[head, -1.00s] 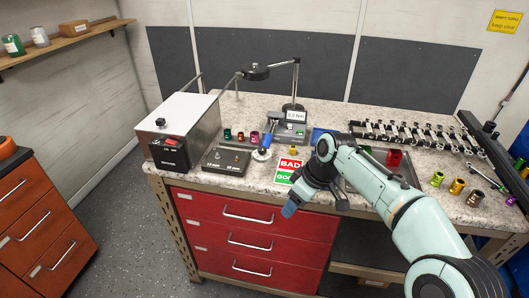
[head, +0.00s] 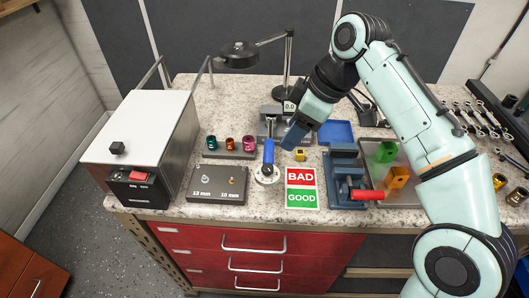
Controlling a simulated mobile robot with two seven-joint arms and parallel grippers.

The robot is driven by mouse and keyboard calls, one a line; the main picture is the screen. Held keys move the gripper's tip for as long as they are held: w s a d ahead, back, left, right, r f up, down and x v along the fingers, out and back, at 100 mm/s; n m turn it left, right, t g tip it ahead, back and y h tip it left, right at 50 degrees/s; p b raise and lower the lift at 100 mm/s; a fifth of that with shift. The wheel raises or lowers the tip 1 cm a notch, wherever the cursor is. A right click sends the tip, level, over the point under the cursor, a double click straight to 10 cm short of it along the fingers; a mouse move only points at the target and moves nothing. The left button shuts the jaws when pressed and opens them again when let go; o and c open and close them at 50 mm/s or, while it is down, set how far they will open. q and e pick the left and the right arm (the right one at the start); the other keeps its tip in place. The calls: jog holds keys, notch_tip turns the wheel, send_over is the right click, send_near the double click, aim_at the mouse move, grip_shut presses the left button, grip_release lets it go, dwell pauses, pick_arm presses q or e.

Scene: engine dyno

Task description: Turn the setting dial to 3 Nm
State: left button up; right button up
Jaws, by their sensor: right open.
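A round white disc with marks round its edge (head: 266,177), which looks like the setting dial, lies on the bench left of the BAD/GOOD card. A blue upright handle (head: 268,155) stands at it; I cannot read its setting. My left gripper is not in view.
A black block marked 13 mm and 10 mm (head: 217,184) stands left of the disc, with coloured sockets (head: 231,145) behind. A BAD/GOOD card (head: 301,188), a blue vise with a red handle (head: 345,178) and a lamp (head: 239,54) stand around. A white box (head: 145,125) is at left.

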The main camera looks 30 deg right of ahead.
aim_at(268, 167)
jog(key=b+x, duration=0.1)
jog(key=x, duration=0.4)
jog(key=b+x, duration=0.2)
jog(key=x, duration=0.4)
jog(key=shift+s+a+f, duration=0.1)
jog(key=shift+s+f, duration=0.05)
jog(key=shift+s, duration=0.05)
jog(key=shift+w+a+f+b, duration=0.2)
jog(key=shift+w+f+b, duration=0.1)
jog(key=shift+f, duration=0.35)
jog(key=shift+c, duration=0.3)
jog(key=c, duration=1)
